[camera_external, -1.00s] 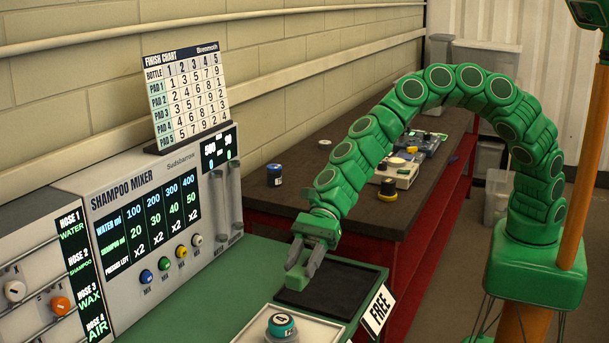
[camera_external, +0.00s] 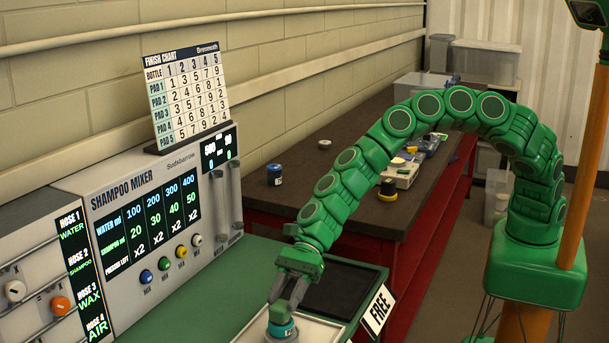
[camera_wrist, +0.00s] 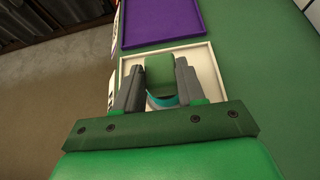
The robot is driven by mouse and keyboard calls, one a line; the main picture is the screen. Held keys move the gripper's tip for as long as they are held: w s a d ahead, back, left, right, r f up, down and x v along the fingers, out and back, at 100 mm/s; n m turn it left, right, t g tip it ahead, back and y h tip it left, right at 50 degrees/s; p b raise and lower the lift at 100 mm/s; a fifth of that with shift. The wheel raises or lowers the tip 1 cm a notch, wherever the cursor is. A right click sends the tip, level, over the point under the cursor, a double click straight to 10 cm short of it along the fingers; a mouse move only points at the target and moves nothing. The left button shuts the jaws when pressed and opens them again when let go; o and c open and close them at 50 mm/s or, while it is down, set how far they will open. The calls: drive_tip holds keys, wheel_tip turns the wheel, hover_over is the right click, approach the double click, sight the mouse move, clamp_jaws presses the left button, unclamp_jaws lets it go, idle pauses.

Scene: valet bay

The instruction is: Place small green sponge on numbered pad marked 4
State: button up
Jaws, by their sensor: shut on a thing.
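My gripper (camera_external: 284,303) is shut on the small green sponge (camera_wrist: 159,72), which sits between its two dark fingers in the wrist view. In the wrist view a teal rim (camera_wrist: 163,102) shows just beside the sponge, between the fingers. The number on the pad is covered now. I cannot tell whether the sponge touches the pad.
The shampoo mixer (camera_external: 158,225) stands to the left. A purple tray (camera_wrist: 160,22) lies beyond the white one in the wrist view.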

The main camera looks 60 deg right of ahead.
drive_tip(key=shift+f, duration=0.15)
drive_tip(key=o, duration=1)
drive_tip(key=shift+w+d+r, duration=0.1)
drive_tip(key=shift+d+r, duration=0.3)
drive_tip(key=shift+d, duration=0.15)
drive_tip(key=shift+v, duration=5.4)
drive_tip(key=shift+d, duration=0.1)
